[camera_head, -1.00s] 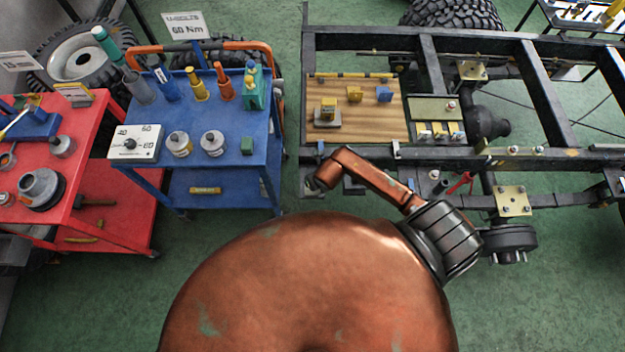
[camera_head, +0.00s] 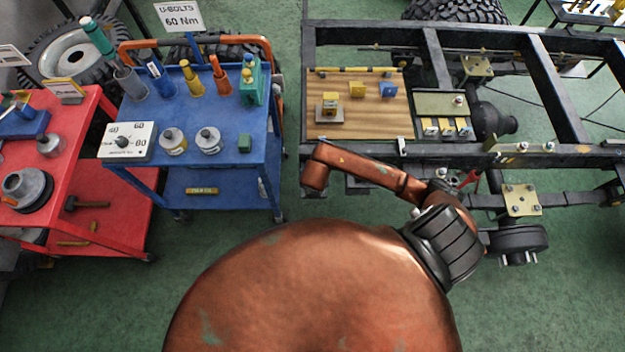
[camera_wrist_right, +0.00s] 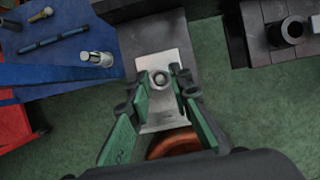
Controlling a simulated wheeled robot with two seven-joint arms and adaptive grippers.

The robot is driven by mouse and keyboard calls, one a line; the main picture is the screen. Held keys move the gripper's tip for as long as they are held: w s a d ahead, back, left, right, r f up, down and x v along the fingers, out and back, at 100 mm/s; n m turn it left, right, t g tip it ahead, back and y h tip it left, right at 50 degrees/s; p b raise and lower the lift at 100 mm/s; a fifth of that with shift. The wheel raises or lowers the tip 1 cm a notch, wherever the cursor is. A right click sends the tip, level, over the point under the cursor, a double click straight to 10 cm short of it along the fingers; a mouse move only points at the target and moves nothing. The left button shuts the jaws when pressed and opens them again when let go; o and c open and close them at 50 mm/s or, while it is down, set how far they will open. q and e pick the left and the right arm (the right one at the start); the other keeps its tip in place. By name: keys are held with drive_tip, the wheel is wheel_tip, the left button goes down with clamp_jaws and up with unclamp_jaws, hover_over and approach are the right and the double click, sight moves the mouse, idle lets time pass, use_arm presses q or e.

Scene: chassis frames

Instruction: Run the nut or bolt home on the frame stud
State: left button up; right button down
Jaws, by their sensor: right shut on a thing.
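The chassis frame (camera_head: 355,152) lies at the right of the head view. A yellow plate with several studs (camera_head: 522,200) sits by the hub, and another plate (camera_head: 475,67) lies on the far side. In the right wrist view, my right gripper's green-padded fingers (camera_wrist_right: 163,82) are around a small round metal piece (camera_wrist_right: 160,78), seen end-on over a pale metal plate (camera_wrist_right: 150,62). I cannot tell whether it is a nut or a bolt head. My copper arm hides part of the near rail in the head view; its fingers do not show there. My left gripper is out of view.
A blue trolley (camera_head: 215,112) with bottles, tools and a dial box (camera_head: 125,141) stands left of the frame. A red trolley (camera_head: 115,195) stands farther left. A wooden board (camera_head: 360,118) with small blocks lies on the frame. Green floor is open between trolley and frame.

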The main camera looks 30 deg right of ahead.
drive_tip(key=shift+w+r, duration=0.1)
idle(0.3)
drive_tip(key=shift+w+a+m+h+b, duration=0.1)
drive_tip(key=shift+m+h+b, duration=0.3)
drive_tip(key=shift+m+b, duration=0.5)
drive_tip(key=shift+m+g, duration=0.4)
drive_tip(key=shift+m, duration=0.5)
drive_tip(key=m+h, duration=0.1)
drive_tip(key=m, duration=0.1)
drive_tip(key=shift+m+g, duration=0.4)
drive_tip(key=c, duration=1.7)
unclamp_jaws()
drive_tip(key=shift+c, duration=0.2)
drive_tip(key=shift+c, duration=0.8)
